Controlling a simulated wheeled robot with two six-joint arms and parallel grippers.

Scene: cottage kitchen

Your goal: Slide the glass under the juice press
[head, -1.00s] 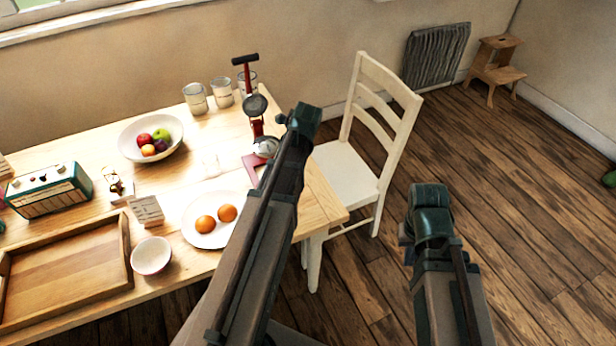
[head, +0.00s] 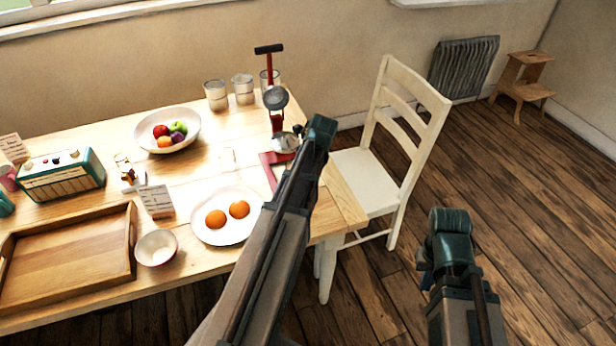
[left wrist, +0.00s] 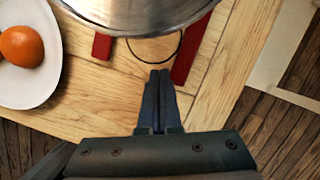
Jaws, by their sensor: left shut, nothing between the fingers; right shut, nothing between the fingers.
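The juice press (head: 277,98), red with a metal cup and a tall dark-handled lever, stands upright near the table's right end. My left gripper (head: 321,128) is shut and empty, just right of the press in the head view. In the left wrist view its closed fingertips (left wrist: 159,74) point at the press's red base (left wrist: 190,55), below the metal cup (left wrist: 150,12). A thin dark ring shows there; I cannot tell what it is. My right gripper (head: 450,222) is shut and empty over the floor.
A plate with oranges (head: 226,238), a small bowl (head: 156,248), a tray (head: 70,262), a fruit bowl (head: 168,130) and a radio (head: 62,174) occupy the table. Several glass containers (head: 243,90) stand behind the press. A white chair (head: 400,120) stands right of the table.

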